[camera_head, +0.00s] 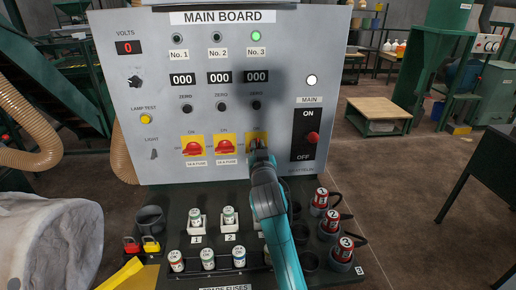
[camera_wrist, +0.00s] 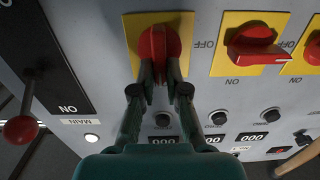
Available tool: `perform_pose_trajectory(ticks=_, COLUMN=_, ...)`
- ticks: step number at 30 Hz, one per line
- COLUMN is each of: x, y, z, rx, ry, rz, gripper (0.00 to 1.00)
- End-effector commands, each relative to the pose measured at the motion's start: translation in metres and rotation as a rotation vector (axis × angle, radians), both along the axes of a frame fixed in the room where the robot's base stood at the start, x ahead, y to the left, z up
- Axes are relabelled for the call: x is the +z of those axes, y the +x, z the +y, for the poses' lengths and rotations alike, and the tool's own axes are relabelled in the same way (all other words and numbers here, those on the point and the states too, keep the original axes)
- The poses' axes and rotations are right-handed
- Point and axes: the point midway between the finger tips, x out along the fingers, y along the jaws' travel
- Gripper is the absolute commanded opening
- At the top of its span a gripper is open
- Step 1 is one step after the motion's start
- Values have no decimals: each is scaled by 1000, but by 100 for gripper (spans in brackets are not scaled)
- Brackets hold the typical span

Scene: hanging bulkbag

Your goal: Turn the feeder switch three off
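The feeder switch three (camera_wrist: 159,44) is a red knob on a yellow plate, under the No. 3 column of the main board. In the wrist view, which is upside down, its handle stands upright in line with the fingers, not turned sideways toward its OFF label. My gripper (camera_wrist: 161,76) has a fingertip on each side of the handle and looks shut on it. In the head view my gripper (camera_head: 258,152) hides most of the knob. The No. 3 lamp (camera_head: 256,36) glows green.
The red knobs of switch one (camera_head: 192,149) and switch two (camera_head: 225,147) lie sideways. Their lamps are dark. The main lever (camera_head: 312,137) is to the right, with a lit white lamp (camera_head: 311,80) above.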

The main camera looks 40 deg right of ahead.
Motion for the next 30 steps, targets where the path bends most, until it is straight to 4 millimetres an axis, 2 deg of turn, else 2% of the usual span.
perform_pose_trajectory(ticks=14, x=0, y=1, z=1, rx=0, ry=-73, rz=49, gripper=0)
perform_pose_trajectory(ticks=30, x=-3, y=5, z=7, rx=0, ry=-461, rz=311, gripper=0)
